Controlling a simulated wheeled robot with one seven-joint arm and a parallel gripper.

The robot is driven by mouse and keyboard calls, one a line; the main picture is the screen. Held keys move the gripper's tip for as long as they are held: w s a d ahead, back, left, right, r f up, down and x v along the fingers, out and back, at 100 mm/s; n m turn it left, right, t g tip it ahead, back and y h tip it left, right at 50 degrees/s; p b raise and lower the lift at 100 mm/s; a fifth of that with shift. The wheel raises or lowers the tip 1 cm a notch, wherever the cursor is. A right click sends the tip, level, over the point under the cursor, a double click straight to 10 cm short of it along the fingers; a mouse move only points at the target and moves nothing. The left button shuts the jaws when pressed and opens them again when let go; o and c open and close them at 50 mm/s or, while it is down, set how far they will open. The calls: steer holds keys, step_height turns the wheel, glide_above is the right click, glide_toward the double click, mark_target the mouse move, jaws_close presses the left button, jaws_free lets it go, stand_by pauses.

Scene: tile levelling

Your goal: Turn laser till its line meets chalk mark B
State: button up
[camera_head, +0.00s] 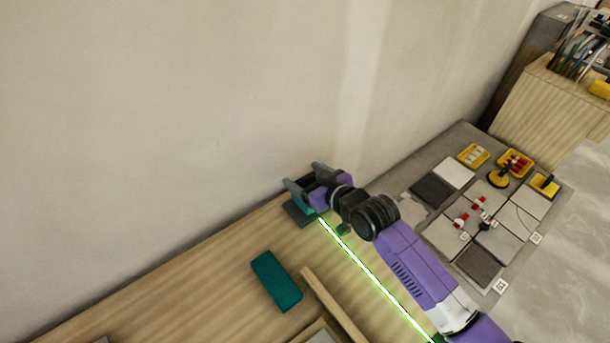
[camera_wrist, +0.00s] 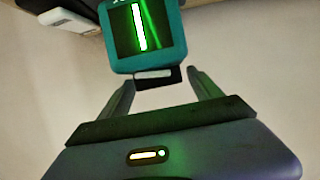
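The laser (camera_wrist: 143,35) is a teal box with a lit green window, beyond my fingertips in the wrist view. A dark piece (camera_wrist: 158,78) projects from its near side. My gripper (camera_wrist: 160,82) is open, with a finger on either side of that dark piece and small gaps showing. In the head view my gripper (camera_head: 303,182) is by the wall, above a dark teal plate (camera_head: 297,214), and hides most of the laser. The green laser line (camera_head: 370,272) runs down and right across the wooden surface, partly beside my arm. I cannot make out chalk mark B.
A teal block (camera_head: 276,281) and a wooden strip (camera_head: 332,305) lie on the wooden bench (camera_head: 190,285). The wall (camera_head: 180,110) stands close behind my gripper. Right of my arm are grey and white tiles (camera_head: 454,173), yellow trays (camera_head: 473,156) and small labelled cards (camera_head: 500,286).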

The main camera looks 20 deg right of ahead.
steer(key=c, duration=1)
steer(key=shift+o, duration=0.2)
steer(key=shift+r, duration=0.15)
steer(key=shift+d+m+h+p, duration=0.1)
steer(key=shift+m+h+p, duration=0.3)
steer(key=shift+h, duration=0.1)
steer(key=o, duration=1.1)
